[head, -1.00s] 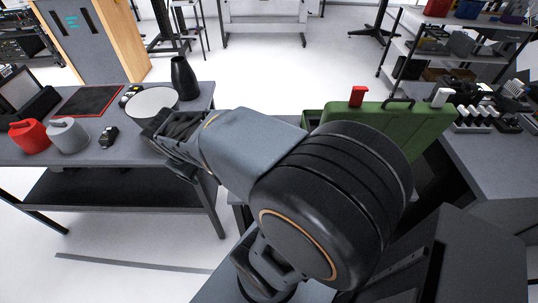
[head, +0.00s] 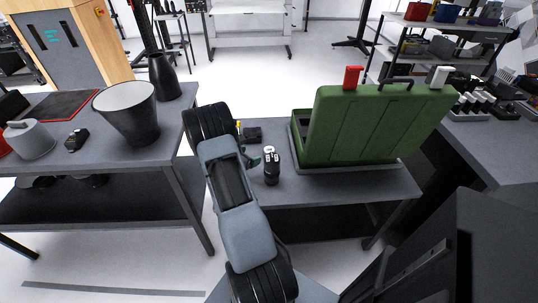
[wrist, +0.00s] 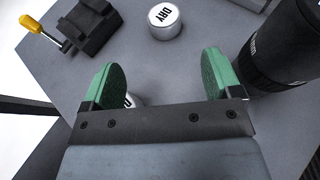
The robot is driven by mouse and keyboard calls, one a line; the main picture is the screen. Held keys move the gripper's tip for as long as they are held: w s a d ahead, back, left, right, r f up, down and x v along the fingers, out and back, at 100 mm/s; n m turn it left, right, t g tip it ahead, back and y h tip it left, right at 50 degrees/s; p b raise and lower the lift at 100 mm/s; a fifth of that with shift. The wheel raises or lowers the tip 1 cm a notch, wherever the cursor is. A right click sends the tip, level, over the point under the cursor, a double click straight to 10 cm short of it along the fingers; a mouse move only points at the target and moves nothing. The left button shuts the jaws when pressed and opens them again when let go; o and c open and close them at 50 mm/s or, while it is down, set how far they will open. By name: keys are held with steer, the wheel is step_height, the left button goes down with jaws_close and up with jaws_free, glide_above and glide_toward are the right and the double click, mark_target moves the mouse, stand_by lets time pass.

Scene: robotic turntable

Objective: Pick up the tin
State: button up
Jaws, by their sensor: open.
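A small round tin (wrist: 165,20) with a white lid marked "DRY" stands on the grey table near the top of the wrist view.
A black cylinder (wrist: 282,48) stands close to the right finger. A dark block (wrist: 90,25) and a yellow-handled tool (wrist: 38,30) lie at upper left. A large green case (head: 370,125) fills the table's right side. A dark bucket (head: 130,118) stands on the left table.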

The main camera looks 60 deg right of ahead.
glide_toward(269, 149)
steer(key=x, duration=0.4)
steer(key=shift+w, duration=0.15)
steer(key=shift+s+x, duration=0.2)
steer(key=shift+x, duration=2.4)
steer(key=shift+a, duration=0.1)
steer(key=shift+c, duration=0.4)
steer(key=c, duration=0.9)
steer(key=shift+c, duration=0.2)
steer(key=shift+r, duration=0.35)
step_height(269, 149, up, 3)
steer(key=shift+f, duration=0.25)
steer(key=w+d+r, duration=0.2)
steer(key=d+r, duration=0.7)
steer(key=d, duration=0.4)
steer(key=shift+d+r+p, duration=0.3)
steer(key=shift+d, duration=0.1)
